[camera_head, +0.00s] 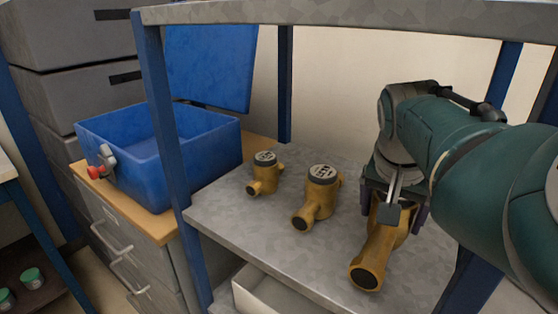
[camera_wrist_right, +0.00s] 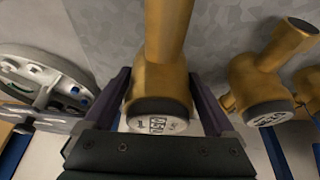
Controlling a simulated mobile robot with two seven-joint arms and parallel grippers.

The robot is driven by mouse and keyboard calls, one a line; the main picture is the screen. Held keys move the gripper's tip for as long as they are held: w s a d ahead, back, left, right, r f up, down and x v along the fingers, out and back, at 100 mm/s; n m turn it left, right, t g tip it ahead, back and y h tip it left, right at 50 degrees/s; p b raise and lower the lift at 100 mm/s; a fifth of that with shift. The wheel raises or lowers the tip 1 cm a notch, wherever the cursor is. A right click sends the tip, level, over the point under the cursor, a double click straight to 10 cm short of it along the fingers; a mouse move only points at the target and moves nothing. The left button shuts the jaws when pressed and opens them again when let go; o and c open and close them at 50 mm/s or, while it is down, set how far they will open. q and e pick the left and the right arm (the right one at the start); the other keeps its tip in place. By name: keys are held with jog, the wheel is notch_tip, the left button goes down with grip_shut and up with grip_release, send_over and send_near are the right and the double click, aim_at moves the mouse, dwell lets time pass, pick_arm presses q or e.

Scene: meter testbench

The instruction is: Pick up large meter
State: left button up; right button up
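The large meter (camera_head: 373,254) is a brass-yellow body with a long pipe, at the right of the metal shelf. In the right wrist view the large meter (camera_wrist_right: 160,88) sits between the fingers, its dark-rimmed round dial facing the camera. My right gripper (camera_head: 394,212) comes down over it from above, one finger on each side. In the right wrist view the right gripper (camera_wrist_right: 160,82) looks open around the body, with narrow gaps at the sides; contact cannot be made out. Part of the meter is hidden behind the gripper in the head view. My left gripper is not in view.
A medium meter (camera_head: 320,190) and a small meter (camera_head: 264,172) stand on the shelf (camera_head: 225,213) left of the large one. Blue posts and an upper shelf (camera_head: 330,14) frame the space. An open blue box (camera_head: 205,160) stands on a cabinet at left.

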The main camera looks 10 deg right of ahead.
grip_shut()
jog(key=shift+d+r, duration=0.1)
jog(key=shift+r, duration=0.05)
dwell(0.5)
